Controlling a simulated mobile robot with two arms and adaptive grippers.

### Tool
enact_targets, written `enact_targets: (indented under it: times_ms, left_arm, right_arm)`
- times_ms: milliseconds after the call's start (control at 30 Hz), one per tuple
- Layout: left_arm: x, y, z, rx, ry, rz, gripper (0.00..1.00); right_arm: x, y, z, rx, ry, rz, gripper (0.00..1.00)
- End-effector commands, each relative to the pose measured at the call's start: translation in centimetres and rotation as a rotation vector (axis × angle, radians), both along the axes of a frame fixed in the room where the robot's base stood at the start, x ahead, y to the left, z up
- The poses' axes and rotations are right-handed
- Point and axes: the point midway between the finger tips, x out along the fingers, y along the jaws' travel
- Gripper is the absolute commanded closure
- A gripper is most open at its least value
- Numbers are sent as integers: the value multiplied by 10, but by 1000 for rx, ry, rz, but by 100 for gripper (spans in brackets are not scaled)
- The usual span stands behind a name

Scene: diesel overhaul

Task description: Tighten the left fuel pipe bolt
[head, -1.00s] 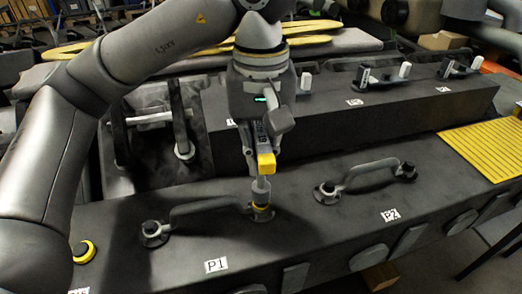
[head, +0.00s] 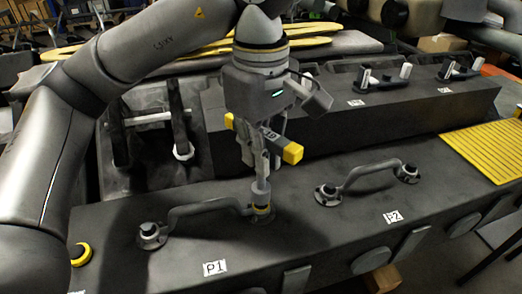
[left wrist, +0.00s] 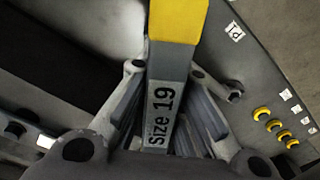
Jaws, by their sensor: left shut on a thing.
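My left gripper (head: 263,160) is shut on a grey tool with yellow ends (head: 292,153). The left wrist view shows the tool's "Size 19" label (left wrist: 160,115) between the fingers (left wrist: 185,85). The tool stands upright, its socket (head: 261,190) down over the bolt spot at the right end of the left fuel pipe (head: 205,207), by the P1 label (head: 215,267). The bolt there is hidden by the socket; a yellow ring shows at its foot. The pipe's left-end bolt (head: 150,230) is uncovered. My right gripper is not in view.
A second pipe (head: 365,172) with bolts at both ends lies to the right, by the P2 label (head: 393,217). A yellow-ringed black knob (head: 79,253) is at the left. A raised dark block (head: 340,125) stands behind. A yellow ribbed mat (head: 490,147) lies at the right.

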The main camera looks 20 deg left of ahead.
Motion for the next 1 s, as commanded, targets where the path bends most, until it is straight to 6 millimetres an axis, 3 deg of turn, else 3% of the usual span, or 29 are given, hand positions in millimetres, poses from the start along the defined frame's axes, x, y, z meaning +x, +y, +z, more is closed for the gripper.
enact_targets:
  times_ms: [1000]
  left_arm:
    - [0,0,0,0,-1,724,100]
  right_arm:
    - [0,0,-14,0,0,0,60]
